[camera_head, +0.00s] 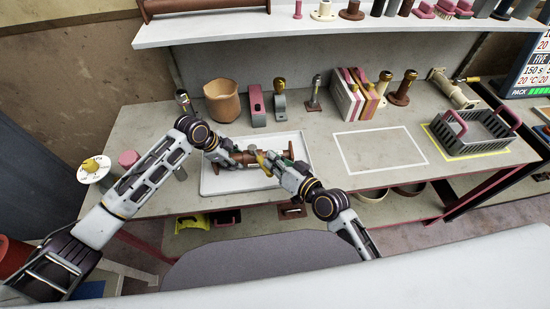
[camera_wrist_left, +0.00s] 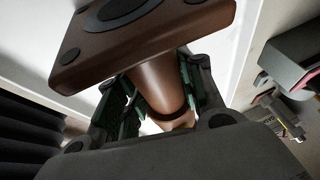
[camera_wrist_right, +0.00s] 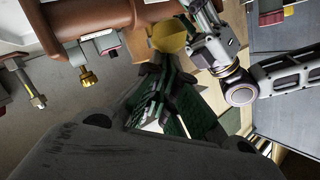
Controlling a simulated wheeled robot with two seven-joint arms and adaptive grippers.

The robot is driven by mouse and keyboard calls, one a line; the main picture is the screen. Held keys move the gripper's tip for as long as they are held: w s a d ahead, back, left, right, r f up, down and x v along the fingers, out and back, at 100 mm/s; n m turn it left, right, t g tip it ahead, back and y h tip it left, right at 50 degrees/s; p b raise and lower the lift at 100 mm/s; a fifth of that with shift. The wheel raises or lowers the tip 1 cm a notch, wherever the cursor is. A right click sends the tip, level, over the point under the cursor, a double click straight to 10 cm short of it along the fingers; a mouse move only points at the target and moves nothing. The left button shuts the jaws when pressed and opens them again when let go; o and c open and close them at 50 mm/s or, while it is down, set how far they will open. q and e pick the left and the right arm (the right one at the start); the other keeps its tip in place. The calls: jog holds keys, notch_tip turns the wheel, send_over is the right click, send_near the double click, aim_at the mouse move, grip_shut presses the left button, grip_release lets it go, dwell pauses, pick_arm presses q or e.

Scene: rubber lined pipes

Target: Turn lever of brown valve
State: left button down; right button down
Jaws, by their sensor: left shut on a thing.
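The brown valve (camera_head: 248,157) lies on a white tray (camera_head: 212,187) on the table. My left gripper (camera_head: 228,158) is shut on its left end. In the left wrist view the fingers sit on both sides of the brown pipe (camera_wrist_left: 157,85), just behind a square flange (camera_wrist_left: 140,35). My right gripper (camera_head: 272,163) is at the valve's front right. In the right wrist view its fingers (camera_wrist_right: 163,75) point at the yellow lever (camera_wrist_right: 168,38), with the tips close together. Contact with the lever and how far they are closed are unclear. The grippers partly hide the valve.
Behind the tray stand a brown pot (camera_head: 222,100) and several valves and pipe parts. A white-outlined area (camera_head: 380,150) to the right is empty. A grey basket (camera_head: 475,140) with pink handles stands farther right. A shelf (camera_head: 300,22) hangs above the back.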

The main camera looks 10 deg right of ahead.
pick_arm(q)
jog(key=shift+r, duration=0.1)
pick_arm(e)
jog(key=shift+s+a, duration=0.3)
jog(key=shift+a, duration=0.25)
jog(key=shift+s+a, duration=0.25)
jog(key=shift+a, duration=0.25)
jog(key=shift+s+a, duration=0.15)
jog(key=shift+a, duration=0.4)
jog(key=shift+s+a, duration=0.15)
jog(key=shift+a, duration=0.35)
pick_arm(q)
jog(key=shift+d, duration=0.1)
pick_arm(e)
jog(key=shift+s, duration=0.15)
jog(key=v, duration=1.1)
jog(key=shift+s+d, duration=0.25)
jog(key=shift+r, duration=0.1)
pick_arm(q)
jog(key=c, duration=0.8)
grip_release()
